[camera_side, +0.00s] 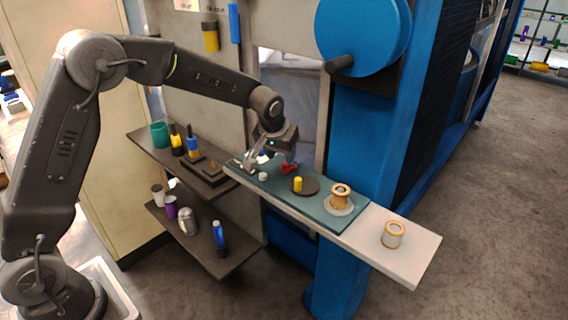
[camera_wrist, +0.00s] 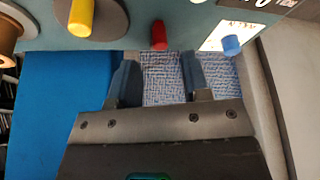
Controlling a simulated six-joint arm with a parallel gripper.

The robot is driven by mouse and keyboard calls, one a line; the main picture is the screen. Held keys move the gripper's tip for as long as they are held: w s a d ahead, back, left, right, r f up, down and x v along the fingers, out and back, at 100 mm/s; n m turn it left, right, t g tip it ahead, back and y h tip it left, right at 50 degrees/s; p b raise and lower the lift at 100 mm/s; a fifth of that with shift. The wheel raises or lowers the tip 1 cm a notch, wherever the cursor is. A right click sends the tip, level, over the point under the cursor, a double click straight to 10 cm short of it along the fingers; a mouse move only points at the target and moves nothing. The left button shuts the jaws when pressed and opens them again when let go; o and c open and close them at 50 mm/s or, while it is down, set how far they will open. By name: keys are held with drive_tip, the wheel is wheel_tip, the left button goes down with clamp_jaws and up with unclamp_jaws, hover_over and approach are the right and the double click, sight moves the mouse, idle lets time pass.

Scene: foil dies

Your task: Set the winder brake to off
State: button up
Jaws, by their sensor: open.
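My gripper (camera_side: 270,160) is open and empty, over the far left part of the teal panel (camera_side: 322,207). In the wrist view its two fingers (camera_wrist: 159,62) are spread, and a red handle (camera_wrist: 158,35) lies just beyond and between their tips, apparently apart from them. The red handle also shows in the side view (camera_side: 289,168), close to the gripper. A blue knob (camera_wrist: 231,45) sits by a white label plate to the right; its lettering is too small to read. A yellow peg (camera_side: 298,185) stands on a dark disc. No readable label shows which control is the winder brake.
A wooden spool (camera_side: 340,193) stands on the panel and another spool (camera_side: 393,234) on the pale board's right end. Dark shelves (camera_side: 205,183) with bottles and cups are at left. The blue machine (camera_side: 362,120) rises behind. Floor at right is free.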

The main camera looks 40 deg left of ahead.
sight(284, 164)
drive_tip(key=x, duration=0.5)
clamp_jaws()
idle(0.4)
